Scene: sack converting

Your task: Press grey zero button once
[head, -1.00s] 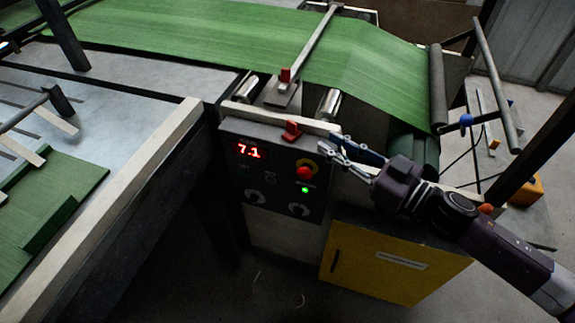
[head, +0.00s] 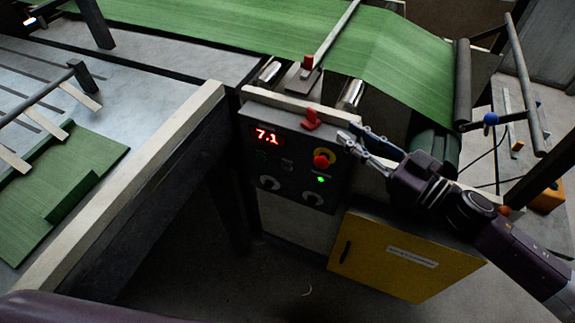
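The dark control panel (head: 292,160) faces me on the machine's front, with a red display (head: 267,135) reading 7.1. Small dark keys (head: 287,163) sit below the display; they are too dim to tell which is the grey zero button. My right gripper (head: 350,132) is at the panel's upper right corner, fingers pointing left, to the right of the red button and apart from the keys. A blue strip shows beside its light finger; I cannot tell whether it is a finger or another thing. My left gripper is out of view.
A red mushroom button (head: 321,161) on yellow, a lit green lamp (head: 321,180) and two knobs (head: 313,199) share the panel. A yellow cabinet (head: 405,258) is below right.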

